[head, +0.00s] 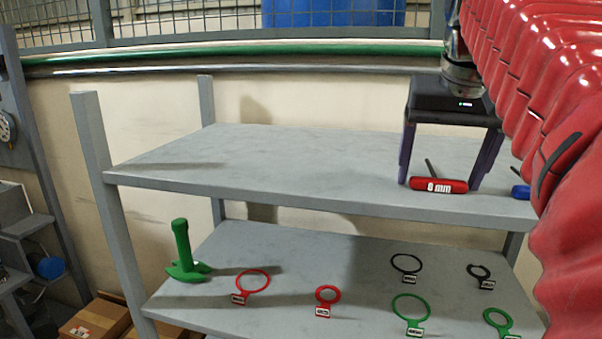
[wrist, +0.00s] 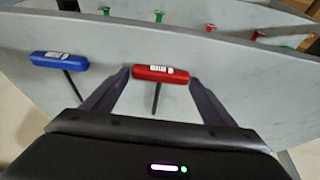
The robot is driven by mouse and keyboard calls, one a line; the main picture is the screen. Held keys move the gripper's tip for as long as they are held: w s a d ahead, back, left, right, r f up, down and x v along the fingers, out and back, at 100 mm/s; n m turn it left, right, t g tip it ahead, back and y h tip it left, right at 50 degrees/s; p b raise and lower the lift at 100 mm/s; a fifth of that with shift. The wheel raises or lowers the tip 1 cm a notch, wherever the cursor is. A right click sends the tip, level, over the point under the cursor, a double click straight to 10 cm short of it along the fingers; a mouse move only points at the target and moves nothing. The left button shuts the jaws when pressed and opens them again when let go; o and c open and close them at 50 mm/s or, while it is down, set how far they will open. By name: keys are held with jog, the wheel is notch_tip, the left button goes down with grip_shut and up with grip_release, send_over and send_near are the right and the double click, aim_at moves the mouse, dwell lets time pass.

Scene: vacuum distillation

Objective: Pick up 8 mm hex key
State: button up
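The 8 mm hex key (head: 438,186) has a red handle with a white "8 mm" label and a dark shaft. It lies near the front edge of the upper grey shelf (head: 270,160). In the wrist view the red handle (wrist: 161,74) lies crosswise between my fingertips, its shaft pointing toward my palm. My gripper (head: 438,183) is open and points down, one finger near each end of the handle. It also shows in the wrist view (wrist: 160,77). I cannot tell whether the fingertips touch the handle ends.
A blue-handled hex key (wrist: 58,61) lies beside the red one, partly hidden by my arm in the head view (head: 520,192). The upper shelf's left side is clear. The lower shelf holds a green T-shaped tool (head: 183,252) and several labelled rings, including a red one (head: 253,282).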

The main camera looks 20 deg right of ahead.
jog(key=c, duration=0.8)
jog(key=shift+r, duration=0.1)
notch_tip(320, 180, up, 10)
dwell(0.6)
dwell(0.5)
